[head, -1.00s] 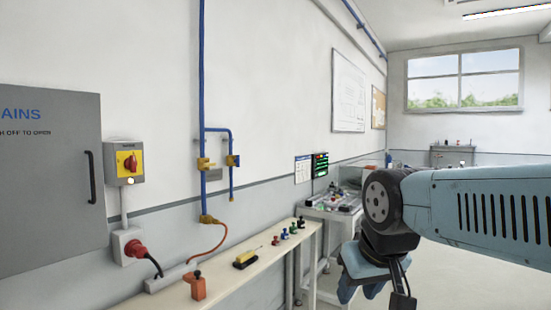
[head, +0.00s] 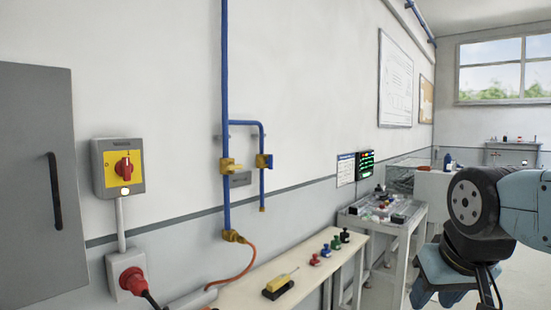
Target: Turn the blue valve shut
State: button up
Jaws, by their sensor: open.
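The blue valve (head: 264,161) sits on the short branch of the blue pipe (head: 226,80) on the left wall. Its blue handle looks upright, but it is too small to be sure of the angle. A yellow valve fitting (head: 230,166) is on the main pipe just left of it. My gripper (head: 436,296) hangs at the lower right, pointing down and far from the valve. It is open, and I see nothing in it; its fingertips are small and partly hidden.
A narrow bench (head: 290,284) runs along the wall below the pipes, holding a yellow tool (head: 282,284) and several small coloured pieces. An orange hose (head: 248,256) hangs from the pipe's lower end. A cart (head: 380,226) stands beyond. A red switch (head: 124,167) is at left.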

aim_at(270, 161)
jog(key=u, duration=0.3)
jog(key=i, duration=0.75)
jog(key=u, duration=0.6)
jog(key=k, duration=0.85)
jog(key=u, duration=0.2)
jog(key=i, duration=0.85)
jog(key=z, duration=0.05)
